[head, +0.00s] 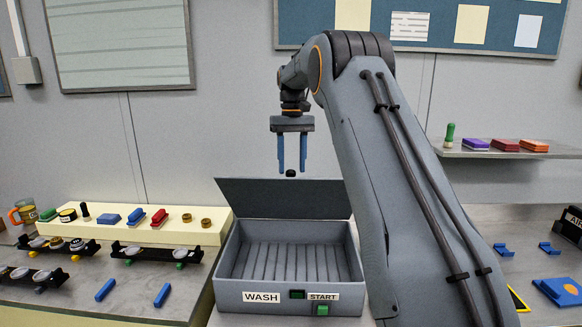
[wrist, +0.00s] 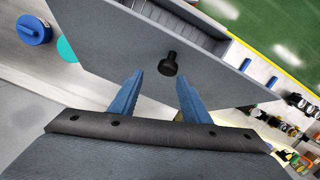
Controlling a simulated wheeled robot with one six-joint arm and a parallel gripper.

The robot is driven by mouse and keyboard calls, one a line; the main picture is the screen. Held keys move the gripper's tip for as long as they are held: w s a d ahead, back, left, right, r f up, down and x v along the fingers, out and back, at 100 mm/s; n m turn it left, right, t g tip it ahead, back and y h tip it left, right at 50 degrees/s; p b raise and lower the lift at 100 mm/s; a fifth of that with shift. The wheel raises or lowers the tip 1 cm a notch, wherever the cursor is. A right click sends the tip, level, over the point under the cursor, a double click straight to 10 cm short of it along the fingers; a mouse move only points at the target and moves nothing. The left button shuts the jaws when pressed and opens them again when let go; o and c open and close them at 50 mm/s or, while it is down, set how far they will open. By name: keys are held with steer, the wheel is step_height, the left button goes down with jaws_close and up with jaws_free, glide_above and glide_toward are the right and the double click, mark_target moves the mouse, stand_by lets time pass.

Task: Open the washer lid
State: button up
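The washer (head: 262,307) is a grey box with a WASH label, a green START button (head: 322,310) and a ribbed, empty basin. Its dark grey lid (head: 270,197) stands raised along the back edge, leaving the basin uncovered. The lid's black knob (head: 291,173) is at the lid's top edge; it also shows in the wrist view (wrist: 168,64). My gripper (head: 292,168) points down over the lid, its blue fingers apart. The knob is just below and between the fingertips, with no finger seen touching it. The gripper also shows open in the wrist view (wrist: 160,88).
A cream riser (head: 200,238) with several small parts stands left of the washer, with black part holders (head: 155,253) before it. A shelf (head: 500,152) with coloured blocks is at right. Blue pieces (head: 503,250) lie on the right counter. Space above the basin is clear.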

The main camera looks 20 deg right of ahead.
step_height(320, 180, up, 7)
steer(key=w+b, duration=0.1)
steer(key=b, duration=0.1)
steer(key=shift+w+d+f+b, duration=0.15)
steer(key=shift+w+d+b, duration=0.1)
steer(key=shift+w+b, duration=0.05)
stand_by(0.4)
